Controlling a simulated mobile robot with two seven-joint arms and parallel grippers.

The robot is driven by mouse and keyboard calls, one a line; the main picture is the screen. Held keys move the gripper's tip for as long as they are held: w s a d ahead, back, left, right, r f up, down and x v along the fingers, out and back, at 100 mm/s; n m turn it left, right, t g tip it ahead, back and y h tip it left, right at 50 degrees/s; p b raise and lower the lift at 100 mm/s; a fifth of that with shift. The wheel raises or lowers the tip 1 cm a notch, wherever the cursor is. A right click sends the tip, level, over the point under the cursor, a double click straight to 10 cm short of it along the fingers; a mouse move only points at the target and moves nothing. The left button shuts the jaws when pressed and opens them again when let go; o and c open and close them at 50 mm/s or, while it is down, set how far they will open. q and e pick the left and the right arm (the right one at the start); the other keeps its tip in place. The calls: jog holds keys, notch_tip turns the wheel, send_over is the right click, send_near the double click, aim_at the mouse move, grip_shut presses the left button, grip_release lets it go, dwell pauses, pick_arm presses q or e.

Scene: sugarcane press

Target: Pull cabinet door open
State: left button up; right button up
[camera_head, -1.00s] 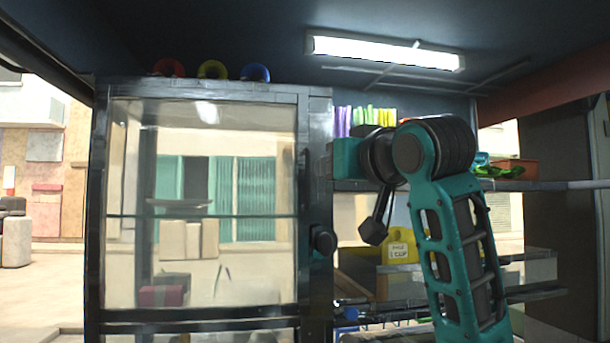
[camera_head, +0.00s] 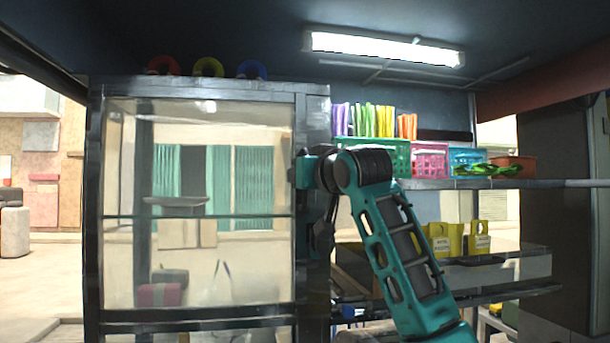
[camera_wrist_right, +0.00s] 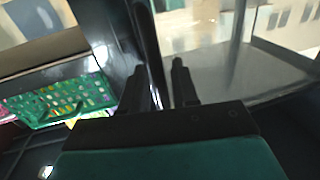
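The cabinet (camera_head: 91,200) is a dark metal case with a glass door (camera_head: 200,270). The door looks closed, its dark frame flush with the cabinet front. My right arm reaches in from the lower right, and its gripper (camera_head: 303,170) is at the right-hand frame of the door. In the right wrist view, the two dark fingers (camera_wrist_right: 161,80) are apart, with a dark frame edge (camera_wrist_right: 148,40) running up between and beyond them. I cannot tell whether they touch it. The door's handle is not clearly visible behind my arm. My left gripper is not in view.
Right of the cabinet, a shelf (camera_head: 560,184) holds coloured baskets (camera_head: 430,160) and a planter (camera_head: 514,166). Yellow containers (camera_head: 447,240) stand lower down. Colored rings (camera_head: 208,67) sit on top of the cabinet. A lit lamp (camera_head: 385,48) hangs from the ceiling.

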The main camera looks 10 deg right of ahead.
jog(key=shift+c, duration=0.2)
grip_shut()
dwell(0.3)
